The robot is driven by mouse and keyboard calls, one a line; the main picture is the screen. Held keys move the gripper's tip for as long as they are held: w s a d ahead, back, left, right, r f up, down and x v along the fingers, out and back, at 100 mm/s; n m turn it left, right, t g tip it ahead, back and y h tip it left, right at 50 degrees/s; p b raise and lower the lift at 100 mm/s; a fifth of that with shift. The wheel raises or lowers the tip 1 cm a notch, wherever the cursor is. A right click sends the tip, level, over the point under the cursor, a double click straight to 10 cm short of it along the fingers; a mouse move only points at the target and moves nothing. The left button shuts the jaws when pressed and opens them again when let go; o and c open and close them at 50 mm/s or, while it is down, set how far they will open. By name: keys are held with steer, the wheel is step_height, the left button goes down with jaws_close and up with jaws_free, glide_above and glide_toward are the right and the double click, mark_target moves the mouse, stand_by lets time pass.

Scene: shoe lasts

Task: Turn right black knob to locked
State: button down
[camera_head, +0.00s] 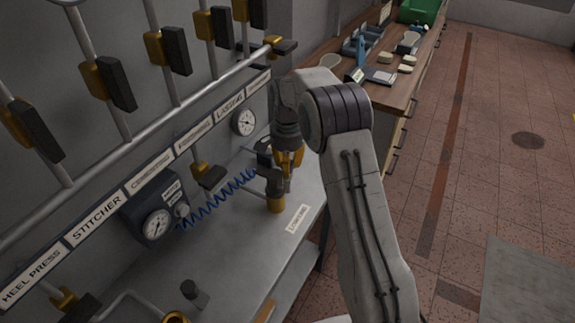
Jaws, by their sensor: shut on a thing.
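The right black knob (270,178) sits on an upright yellow-brass body (276,204) on the grey metal bench. My gripper (288,178) comes down from above with its orange-yellow fingers at the knob's right side. It is shut on the knob, though the exact contact is partly hidden by the fingers and the knob. A white label (298,218) lies on the bench beside the body; its wording is too small to read surely. Another black knob (194,294) stands at the front left of the bench.
A coiled blue hose (222,198) runs from a gauge box (154,226) towards the knob. A round gauge (244,122) is on the wall. Pipes with black-handled yellow valves (108,84) fill the left. A wooden workbench (392,92) with tools stands behind; the floor at right is open.

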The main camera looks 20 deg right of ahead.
steer(key=shift+s+f, duration=0.1)
steer(key=shift+f, duration=0.05)
steer(key=c, duration=0.9)
jaws_free()
steer(key=shift+r, duration=0.2)
step_height(320, 180, up, 12)
steer(key=shift+o, duration=0.3)
steer(key=shift+f, duration=0.1)
